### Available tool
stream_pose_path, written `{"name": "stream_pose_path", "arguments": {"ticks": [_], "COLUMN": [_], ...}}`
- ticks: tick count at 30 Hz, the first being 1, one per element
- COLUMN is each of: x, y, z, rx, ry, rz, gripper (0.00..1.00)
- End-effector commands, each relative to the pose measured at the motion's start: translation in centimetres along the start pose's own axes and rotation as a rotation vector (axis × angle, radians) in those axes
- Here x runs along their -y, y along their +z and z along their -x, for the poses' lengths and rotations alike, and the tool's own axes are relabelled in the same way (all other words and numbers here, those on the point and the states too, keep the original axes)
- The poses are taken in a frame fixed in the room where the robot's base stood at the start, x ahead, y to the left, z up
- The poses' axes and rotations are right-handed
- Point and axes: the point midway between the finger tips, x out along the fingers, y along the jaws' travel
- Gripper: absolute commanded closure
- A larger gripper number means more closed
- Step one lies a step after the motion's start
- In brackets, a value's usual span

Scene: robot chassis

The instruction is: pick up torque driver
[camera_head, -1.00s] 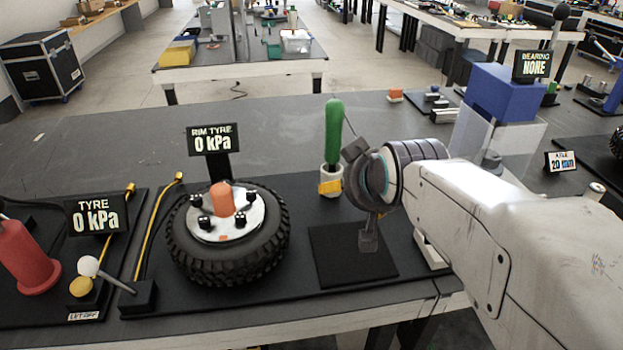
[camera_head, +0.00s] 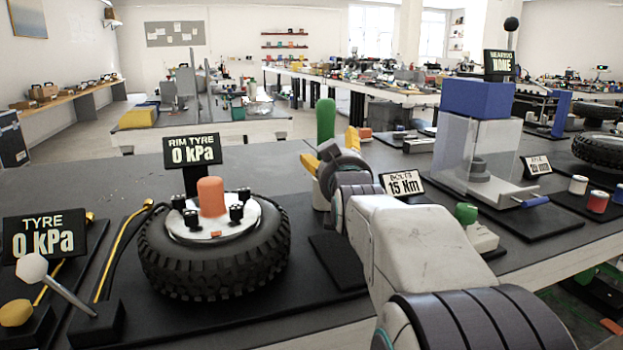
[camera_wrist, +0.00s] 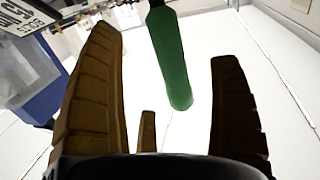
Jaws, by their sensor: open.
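The torque driver (camera_head: 326,122) shows as an upright green handle in the head view, behind my gripper. It stands above a white holder (camera_head: 320,196), which is partly hidden by my gripper and arm. My gripper (camera_head: 332,150) is open, its two yellow fingers spread to either side of the handle as seen from the head. In the wrist view the green handle (camera_wrist: 172,62) lies between the spread fingers (camera_wrist: 167,48), with clear gaps on both sides. I cannot tell how deep between the fingers it is. The driver's lower part is hidden.
The wheel (camera_head: 215,262) with an orange hub cap (camera_head: 211,197) and black bolts stands to the left. A "BOLTS 15 Nm" sign (camera_head: 402,184) and a clear box with a blue top (camera_head: 478,98) stand to the right. Bare black mat lies beside the wheel.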

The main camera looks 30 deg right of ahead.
Motion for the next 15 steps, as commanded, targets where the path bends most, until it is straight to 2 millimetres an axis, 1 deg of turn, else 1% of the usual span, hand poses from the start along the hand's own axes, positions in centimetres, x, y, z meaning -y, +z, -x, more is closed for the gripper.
{"name": "stream_pose_path", "arguments": {"ticks": [1, 5, 9, 15], "x": [-0.2, -0.5, -0.5, -0.4], "y": [0.3, 0.1, 0.0, -0.1], "z": [-0.2, -0.9, -2.0, -3.1], "rx": [-0.011, -0.024, -0.025, -0.024], "ry": [0.005, 0.009, 0.009, 0.007], "rz": [0.000, 0.000, 0.000, 0.000], "gripper": [0.16, 0.16, 0.16, 0.16]}}
